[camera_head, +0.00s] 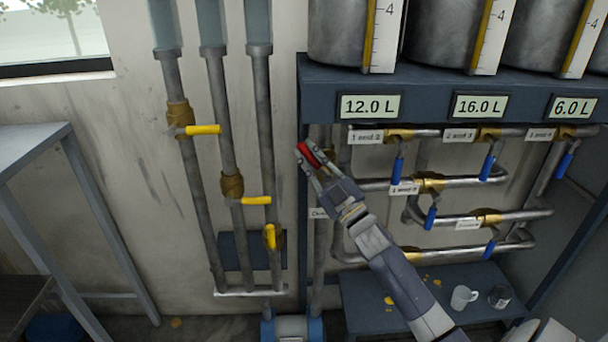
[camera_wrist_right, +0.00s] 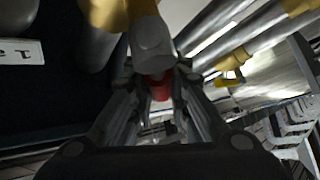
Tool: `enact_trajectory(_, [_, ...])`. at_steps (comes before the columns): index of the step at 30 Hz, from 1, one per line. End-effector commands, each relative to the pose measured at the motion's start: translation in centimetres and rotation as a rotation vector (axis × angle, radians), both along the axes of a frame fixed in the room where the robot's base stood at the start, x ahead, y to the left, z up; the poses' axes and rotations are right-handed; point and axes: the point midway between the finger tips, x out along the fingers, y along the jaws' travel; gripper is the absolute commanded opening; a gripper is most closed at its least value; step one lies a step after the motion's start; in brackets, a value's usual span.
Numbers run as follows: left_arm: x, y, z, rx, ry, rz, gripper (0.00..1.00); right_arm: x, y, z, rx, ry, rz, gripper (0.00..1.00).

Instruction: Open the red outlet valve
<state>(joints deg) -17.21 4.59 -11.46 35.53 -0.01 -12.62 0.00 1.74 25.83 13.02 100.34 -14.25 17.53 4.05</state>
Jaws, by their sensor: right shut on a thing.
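The red outlet valve handle (camera_head: 309,153) is near the middle of the head view, at the left edge of the blue rack. My right gripper (camera_head: 310,160) is shut on this handle, with a finger on either side of it. In the right wrist view the red handle (camera_wrist_right: 160,88) shows between the two fingers, below a grey valve stem (camera_wrist_right: 152,45). A brass valve body (camera_wrist_right: 110,14) is above it. The valve body is mostly hidden in the head view. My left gripper is in neither view.
Three pipes with yellow-handled valves (camera_head: 203,129) run down the wall at left. Blue-handled valves (camera_head: 397,171) on pipes fill the rack at right, under tanks with displays (camera_head: 370,106). A mug (camera_head: 463,297) stands on the low blue table (camera_head: 360,318). A grey-blue table (camera_head: 30,150) is at far left.

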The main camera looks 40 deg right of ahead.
Motion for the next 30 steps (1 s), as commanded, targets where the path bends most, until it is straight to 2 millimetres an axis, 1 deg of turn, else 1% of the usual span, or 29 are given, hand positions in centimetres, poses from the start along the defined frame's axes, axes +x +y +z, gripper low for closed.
enact_trajectory(1, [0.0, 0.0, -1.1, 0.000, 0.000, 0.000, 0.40, -0.1, -0.2, -0.3, 0.047, -0.029, 0.000, 0.00])
enact_trajectory(6, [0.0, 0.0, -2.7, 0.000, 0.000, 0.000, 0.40, -0.7, -1.1, 0.3, 0.183, -0.112, 0.000, 0.00])
enact_trajectory(12, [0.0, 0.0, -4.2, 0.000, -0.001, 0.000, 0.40, -1.2, -2.0, 0.8, 0.328, -0.200, 0.000, 0.00])
enact_trajectory(21, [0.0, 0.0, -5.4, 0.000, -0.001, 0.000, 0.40, -1.9, -3.1, 1.1, 0.479, -0.291, 0.001, 0.00])
enact_trajectory(30, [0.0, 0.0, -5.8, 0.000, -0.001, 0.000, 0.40, -2.1, -3.5, 1.2, 0.541, -0.329, 0.000, 0.00])
